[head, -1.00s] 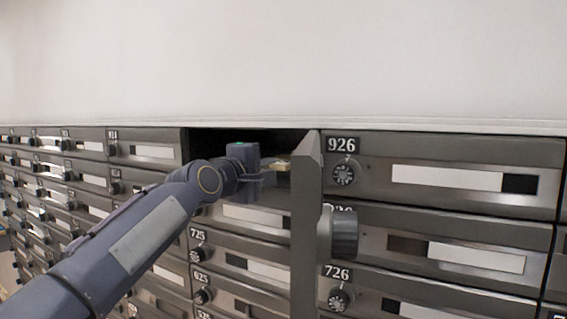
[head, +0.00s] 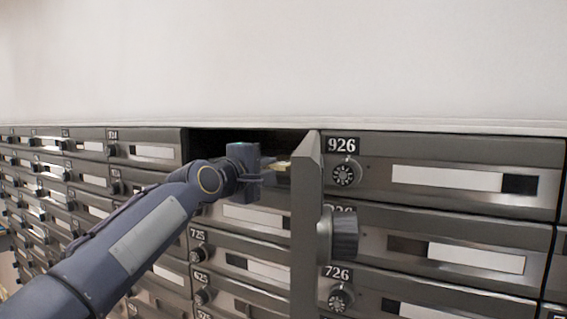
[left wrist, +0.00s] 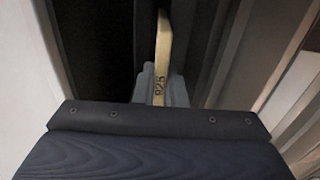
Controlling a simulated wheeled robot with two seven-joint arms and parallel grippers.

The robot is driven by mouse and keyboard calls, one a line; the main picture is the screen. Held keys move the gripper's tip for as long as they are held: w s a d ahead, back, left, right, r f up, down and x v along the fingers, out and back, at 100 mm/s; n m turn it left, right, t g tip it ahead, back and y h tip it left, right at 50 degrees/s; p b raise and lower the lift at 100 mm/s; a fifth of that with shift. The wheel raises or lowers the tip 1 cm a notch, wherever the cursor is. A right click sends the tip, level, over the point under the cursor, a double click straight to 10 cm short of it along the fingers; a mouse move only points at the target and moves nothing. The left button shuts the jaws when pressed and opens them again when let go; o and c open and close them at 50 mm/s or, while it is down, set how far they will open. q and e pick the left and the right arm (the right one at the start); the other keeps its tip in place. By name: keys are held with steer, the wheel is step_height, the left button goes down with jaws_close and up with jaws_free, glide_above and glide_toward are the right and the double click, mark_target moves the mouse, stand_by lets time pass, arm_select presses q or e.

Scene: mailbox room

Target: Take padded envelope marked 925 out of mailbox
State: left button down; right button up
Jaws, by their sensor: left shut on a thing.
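The padded envelope (head: 283,165) shows as a small yellowish piece in the head view, at the mouth of the open mailbox (head: 215,143). The rest of the envelope is hidden. My right gripper is not in view.
The open mailbox door (head: 305,225) stands out to the right of my left gripper. Closed box 926 (head: 450,178) is right of it. More closed boxes lie below and to the left. A plain wall (head: 300,60) is above.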

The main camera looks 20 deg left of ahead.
arm_select(q)
steer(key=shift+r+p, duration=0.3)
steer(key=shift+r, duration=0.05)
steer(key=s+a+b, duration=0.1)
steer(key=s+b, duration=0.1)
steer(key=s, duration=1.7)
steer(key=shift+a, duration=0.25)
steer(key=shift+f, duration=0.1)
